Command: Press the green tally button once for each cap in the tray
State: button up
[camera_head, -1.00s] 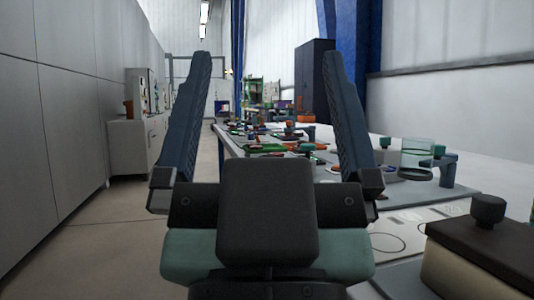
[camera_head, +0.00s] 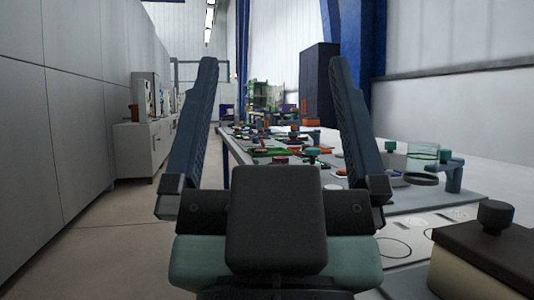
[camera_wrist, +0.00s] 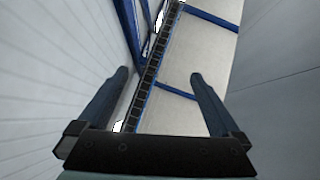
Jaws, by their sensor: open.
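My gripper (camera_head: 274,62) is raised in front of the head camera, its two dark fingers wide apart with nothing between them. In the wrist view, the open fingers (camera_wrist: 160,75) point toward the wall and ceiling, away from the table. The long table (camera_head: 430,200) runs away to the right of my gripper. Small green-topped items stand on it, one near the middle (camera_head: 312,153) and one farther right (camera_head: 390,147). I cannot tell which, if either, is the tally button. I cannot make out the tray or its caps; my gripper hides part of the table.
A box with a brown lid and black knob (camera_head: 495,217) stands at the near right. A clear cylinder (camera_head: 423,152) sits at a bracket behind it. Grey cabinets (camera_head: 70,130) line the left, with open floor (camera_head: 110,240) beside them. A dark tall cabinet (camera_head: 318,85) stands far back.

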dwell(0.6)
grip_shut()
dwell(0.3)
dwell(1.3)
